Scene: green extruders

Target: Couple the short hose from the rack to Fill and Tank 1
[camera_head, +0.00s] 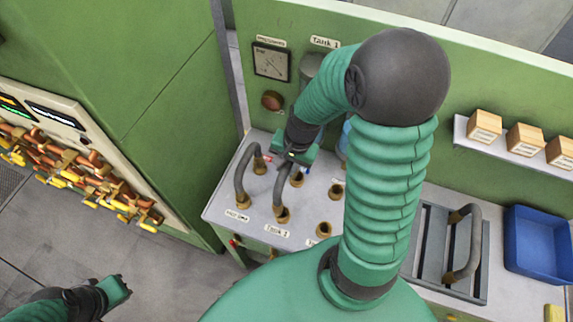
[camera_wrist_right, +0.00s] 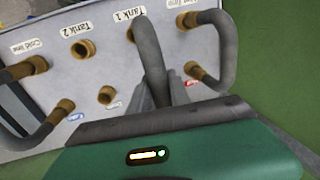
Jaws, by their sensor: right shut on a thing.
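My right gripper (camera_head: 293,160) is shut on a short grey hose (camera_head: 280,190), above the back row of brass ports on the bench. The hose curves down from the jaws to the port at the Tank 1 label (camera_head: 277,230). In the wrist view the held hose (camera_wrist_right: 152,60) runs from between the jaws to Tank 1 (camera_wrist_right: 127,14). Whether its end is fully seated I cannot tell. Its other end is hidden by the gripper, and I cannot make out the Fill label. The rack (camera_head: 482,292) holds another hose (camera_head: 470,240). My left gripper (camera_head: 122,284) is empty, low at left.
A hose (camera_head: 240,178) joins two ports just left of the held one. Another hose (camera_wrist_right: 48,125) stands at the cold line in the wrist view. A blue bin (camera_head: 538,245) and a shelf with wooden boxes (camera_head: 525,138) are at right. A valve panel stands at left.

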